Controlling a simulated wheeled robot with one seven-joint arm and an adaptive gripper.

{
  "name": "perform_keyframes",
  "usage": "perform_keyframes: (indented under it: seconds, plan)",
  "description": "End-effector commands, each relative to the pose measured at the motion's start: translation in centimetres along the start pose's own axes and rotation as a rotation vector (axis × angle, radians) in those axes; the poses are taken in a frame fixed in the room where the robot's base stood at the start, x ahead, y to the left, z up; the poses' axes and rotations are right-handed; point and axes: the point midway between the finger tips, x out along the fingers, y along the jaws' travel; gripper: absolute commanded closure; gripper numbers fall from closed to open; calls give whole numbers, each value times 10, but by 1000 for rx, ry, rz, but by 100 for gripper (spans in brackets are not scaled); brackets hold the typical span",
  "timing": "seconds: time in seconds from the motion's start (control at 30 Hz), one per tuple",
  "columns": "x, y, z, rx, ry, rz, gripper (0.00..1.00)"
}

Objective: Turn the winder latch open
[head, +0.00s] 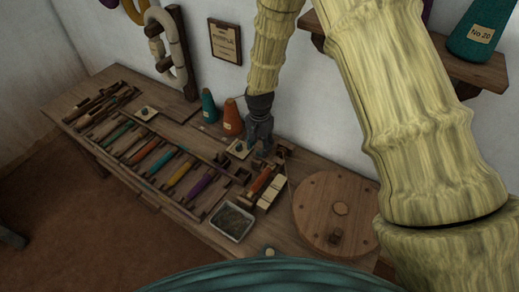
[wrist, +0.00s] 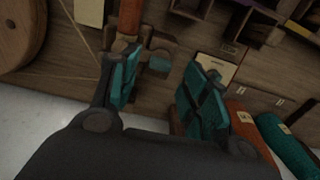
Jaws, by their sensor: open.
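The winder stands at the right part of the bench, with an orange bobbin (head: 261,181) between its wooden blocks; the bobbin also shows in the wrist view (wrist: 130,17). A wooden winder block (wrist: 155,45) with a small dark teal piece (wrist: 160,65) lies at and between my fingertips, and this may be the latch; its exact shape is hard to make out. My gripper (head: 260,150) points down over the winder's back end. In the wrist view my gripper (wrist: 164,60) is open, with teal-padded fingers apart and nothing clearly held. Contact cannot be told.
A big wooden wheel (head: 325,215) stands right of the winder. A grey tray (head: 232,222) is in front. Orange (head: 232,118) and teal (head: 209,106) cones stand behind, close to my gripper. A rack of coloured bobbins (head: 150,160) fills the left.

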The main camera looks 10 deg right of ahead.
Motion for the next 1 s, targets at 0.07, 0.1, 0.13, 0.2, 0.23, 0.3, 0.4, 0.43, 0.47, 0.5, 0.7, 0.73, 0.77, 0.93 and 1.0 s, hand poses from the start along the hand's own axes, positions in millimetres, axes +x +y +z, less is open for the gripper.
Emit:
perform_keyframes:
  seconds: [0.07,0.1,0.13,0.2,0.23,0.3,0.4,0.43,0.47,0.5,0.7,0.73,0.77,0.93,1.0]
  plan:
    - [9,0,0,0,-1,1,54]
    - [13,0,0,0,-1,1,54]
    - [16,0,0,1,-1,2,54]
    - [20,0,0,1,-1,1,54]
    - [22,0,0,1,0,0,54]
    - [26,0,0,1,0,0,54]
    - [29,0,0,1,0,0,54]
    - [30,0,0,1,0,0,54]
    - [30,0,0,1,0,0,54]
    - [30,0,0,1,0,0,54]
    - [30,0,0,1,0,0,55]
    - [30,0,0,1,0,0,61]
    - [30,0,0,1,0,0,66]
    - [30,0,0,1,0,0,97]
    - [30,0,0,1,0,0,99]
